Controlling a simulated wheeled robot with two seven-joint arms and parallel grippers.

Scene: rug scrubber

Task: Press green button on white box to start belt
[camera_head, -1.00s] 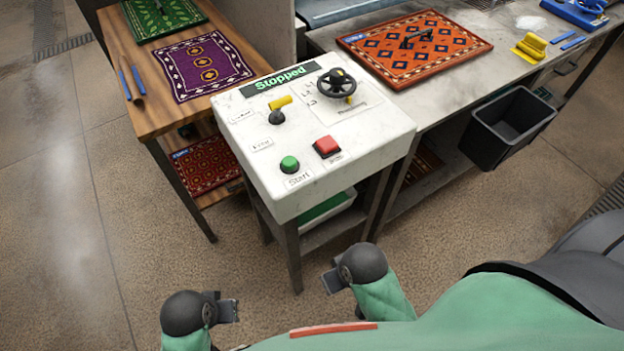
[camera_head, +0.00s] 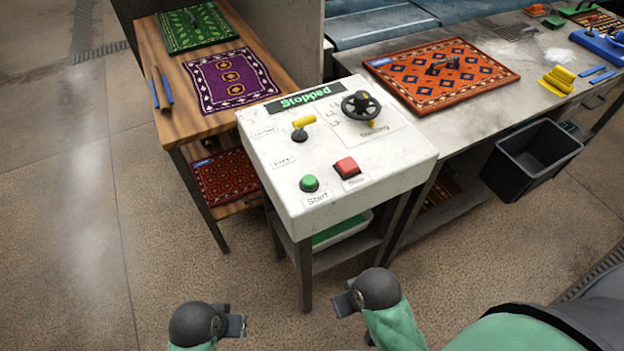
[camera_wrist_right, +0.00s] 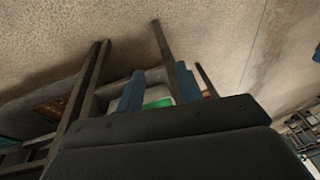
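The white box (camera_head: 390,165) stands on a dark-legged stand in the middle of the head view. Its display (camera_head: 305,96) reads "Stopped". The round green button (camera_head: 309,183) sits on the front left of its top, above a "Start" label. My left gripper (camera_head: 237,325) is low in the head view, in front of the box and apart from it; its finger gap is unclear. My right gripper (camera_head: 344,303) is also low in front of the stand, touching nothing. In the right wrist view, its two blue fingers (camera_wrist_right: 160,88) are apart with nothing between them.
A red button (camera_head: 347,167), a yellow-handled lever (camera_head: 303,126) and a black handwheel (camera_head: 361,105) share the box top. A wooden table (camera_head: 172,122) stands left, a grey bench (camera_head: 480,120) right. A black bin (camera_head: 530,158) hangs by the bench. Floor in front is clear.

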